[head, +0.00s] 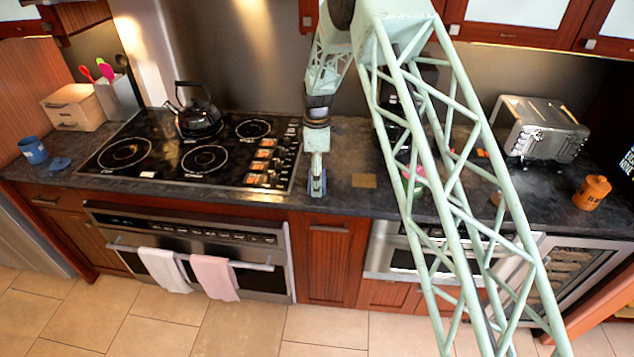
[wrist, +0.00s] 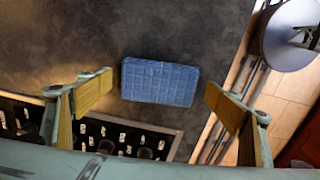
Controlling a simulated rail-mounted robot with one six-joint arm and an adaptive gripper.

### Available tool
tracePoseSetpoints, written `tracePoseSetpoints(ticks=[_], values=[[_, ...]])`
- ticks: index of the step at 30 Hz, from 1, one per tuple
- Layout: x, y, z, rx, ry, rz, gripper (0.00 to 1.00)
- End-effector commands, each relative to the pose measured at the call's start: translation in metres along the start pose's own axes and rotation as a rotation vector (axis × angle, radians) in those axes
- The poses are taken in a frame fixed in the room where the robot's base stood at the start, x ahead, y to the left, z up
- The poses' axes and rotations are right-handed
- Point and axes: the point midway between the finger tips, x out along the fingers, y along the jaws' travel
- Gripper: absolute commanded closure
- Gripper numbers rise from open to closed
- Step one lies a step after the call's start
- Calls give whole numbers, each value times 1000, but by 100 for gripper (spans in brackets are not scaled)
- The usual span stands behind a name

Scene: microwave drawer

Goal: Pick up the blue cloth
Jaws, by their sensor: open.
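The blue cloth (wrist: 160,82) is a flat, folded rectangle with a quilted grid pattern. It lies on the dark countertop in the wrist view, ahead of and between my two fingertips. My gripper (wrist: 160,101) is open, with one yellow-padded finger on each side and nothing held. In the head view my gripper (head: 317,184) points down over the counter, just right of the cooktop and near the front edge. A bluish patch shows at its tip there, but I cannot tell whether it is the cloth.
The black cooktop (head: 200,150) with a kettle (head: 198,117) is to the left. A toaster (head: 540,127) and an orange canister (head: 591,192) stand farther right. White (head: 163,270) and pink (head: 214,277) towels hang on the oven handle.

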Motion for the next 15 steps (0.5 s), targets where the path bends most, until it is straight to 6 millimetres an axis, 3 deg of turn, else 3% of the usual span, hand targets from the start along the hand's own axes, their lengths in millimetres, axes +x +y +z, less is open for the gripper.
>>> tracePoseSetpoints(ticks=[6,15], values=[[0,0,0,0,0,0,16],[0,0,0,0,0,0,41]])
